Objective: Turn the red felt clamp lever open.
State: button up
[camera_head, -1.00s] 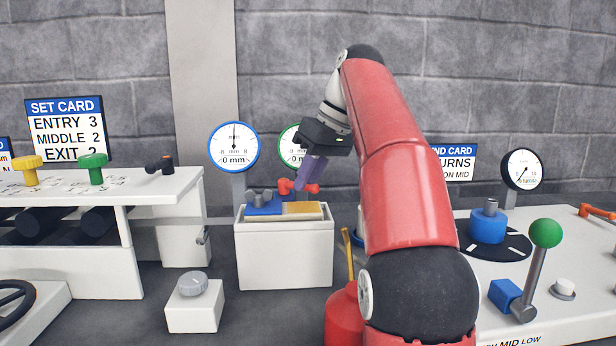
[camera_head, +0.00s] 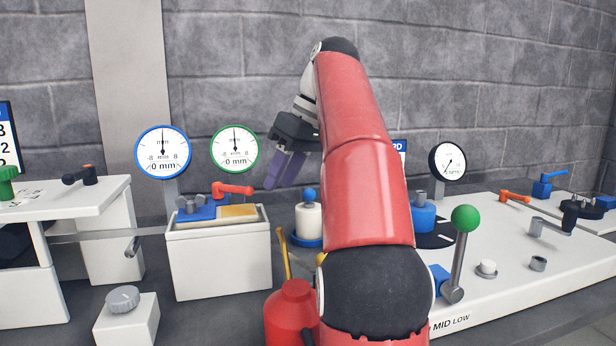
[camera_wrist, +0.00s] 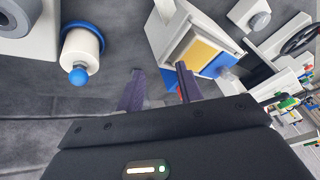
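The red clamp lever (camera_head: 232,189) sits above the white felt box (camera_head: 222,262), behind the tan felt pad (camera_head: 238,211) and the blue block (camera_head: 196,213). Its handle points right in the head view. My gripper (camera_head: 281,172) is to the right of the lever and a little above it, apart from it. Its two purple fingers are spread with nothing seen between them. In the wrist view my gripper (camera_wrist: 158,85) also shows parted fingers. There the box with its yellowish pad (camera_wrist: 200,55) lies beyond the right finger, and a bit of red shows beside that finger.
A white spool with a blue knob (camera_head: 308,217) stands right of the box, below my gripper. A red oil can (camera_head: 290,312) stands in front. Blue-rimmed (camera_head: 162,151) and green-rimmed (camera_head: 234,149) gauges stand behind the box.

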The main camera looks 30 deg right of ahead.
jog(key=shift+s+d, duration=0.8)
jog(key=shift+d, duration=0.2)
jog(key=shift+s+d, duration=0.8)
jog(key=shift+d, duration=0.15)
jog(key=shift+c, duration=0.2)
